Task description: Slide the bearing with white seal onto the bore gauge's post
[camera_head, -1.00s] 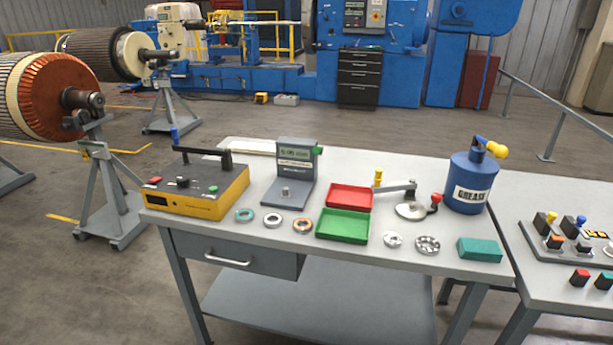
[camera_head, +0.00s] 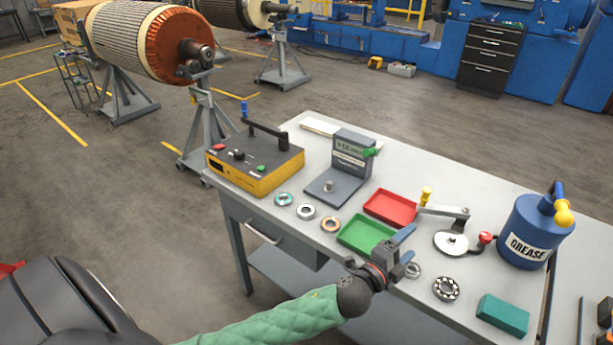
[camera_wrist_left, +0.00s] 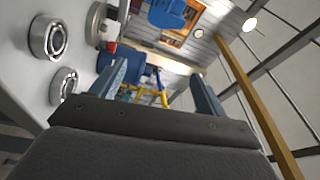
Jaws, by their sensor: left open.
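The bearing with white seal (camera_head: 298,214) lies flat in the head view, between a teal-sealed ring (camera_head: 284,199) and a copper-coloured ring (camera_head: 331,224). The bore gauge (camera_head: 353,157) stands behind them, its short post (camera_head: 329,187) upright and bare on the base plate. My left gripper (camera_head: 407,251) is open and empty beside the green tray, to the right of the bearing and apart from it. The left wrist view shows its two spread fingers (camera_wrist_left: 160,88) with nothing between them. My right gripper is not in view.
A green tray (camera_head: 345,241) and a red tray (camera_head: 391,208) lie mid-table. A yellow tester (camera_head: 255,170) stands left. Near the gripper are a small bearing (camera_head: 414,271) and a larger ball bearing (camera_head: 446,289). A grease can (camera_head: 537,230) and teal block (camera_head: 502,314) are right.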

